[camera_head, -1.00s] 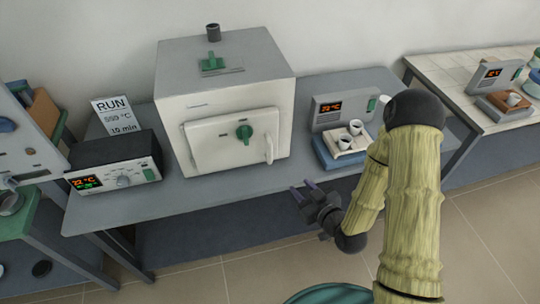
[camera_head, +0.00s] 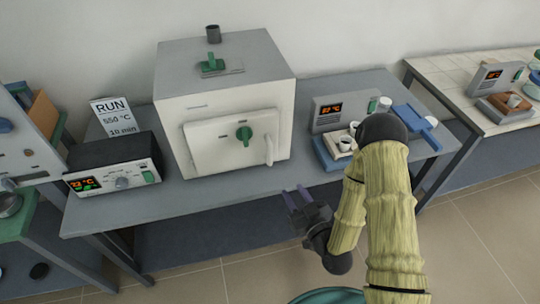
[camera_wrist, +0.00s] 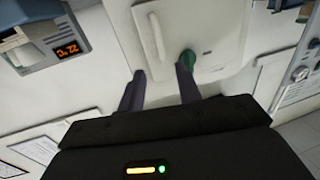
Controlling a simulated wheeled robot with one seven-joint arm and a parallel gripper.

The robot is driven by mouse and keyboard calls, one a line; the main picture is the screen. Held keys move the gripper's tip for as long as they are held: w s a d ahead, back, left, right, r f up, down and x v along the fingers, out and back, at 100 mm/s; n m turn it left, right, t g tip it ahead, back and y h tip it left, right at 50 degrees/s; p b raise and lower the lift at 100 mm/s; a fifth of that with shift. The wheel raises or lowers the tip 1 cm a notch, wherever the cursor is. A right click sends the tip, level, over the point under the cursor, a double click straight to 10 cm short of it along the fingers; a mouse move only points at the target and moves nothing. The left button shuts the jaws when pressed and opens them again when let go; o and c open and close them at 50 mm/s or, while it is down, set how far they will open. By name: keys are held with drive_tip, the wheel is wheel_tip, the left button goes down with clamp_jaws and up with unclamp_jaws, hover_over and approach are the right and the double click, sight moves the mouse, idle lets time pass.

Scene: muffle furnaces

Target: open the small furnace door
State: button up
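The small furnace (camera_head: 225,105) is a white and grey box on the grey table, with its door (camera_head: 232,142) shut. The door has a green knob (camera_head: 243,133) in its middle and a white upright handle (camera_head: 269,149) at its right edge. In the wrist view the door (camera_wrist: 215,25), the handle (camera_wrist: 157,36) and the knob (camera_wrist: 188,59) show beyond the fingers. My gripper (camera_head: 294,196) is open and empty, in front of the table's front edge, to the right of and below the handle. In the wrist view the gripper (camera_wrist: 160,80) has its two fingers apart, touching nothing.
A control box (camera_head: 113,165) with a lit display stands left of the furnace. A scale (camera_head: 330,125) with small crucibles stands right, partly hidden by my arm. A blue flat tool (camera_head: 413,120) lies farther right. The table strip before the furnace is clear.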

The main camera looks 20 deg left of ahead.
sight(271, 157)
drive_tip(key=b+x, duration=0.2)
drive_tip(key=b, duration=0.1)
drive_tip(key=b+x, duration=0.2)
drive_tip(key=b, duration=0.1)
drive_tip(key=shift+f+b, duration=0.25)
drive_tip(key=shift+b, duration=0.1)
drive_tip(key=shift+w+a+b, duration=0.1)
drive_tip(key=shift+b, duration=0.8)
drive_tip(key=b, duration=0.4)
drive_tip(key=shift+w+a+r, duration=0.15)
drive_tip(key=shift+w+a, duration=0.05)
drive_tip(key=x, duration=0.5)
drive_tip(key=b+x, duration=0.1)
drive_tip(key=x, duration=0.5)
drive_tip(key=shift+w+a+r, duration=0.15)
drive_tip(key=shift+w+r, duration=0.05)
clamp_jaws()
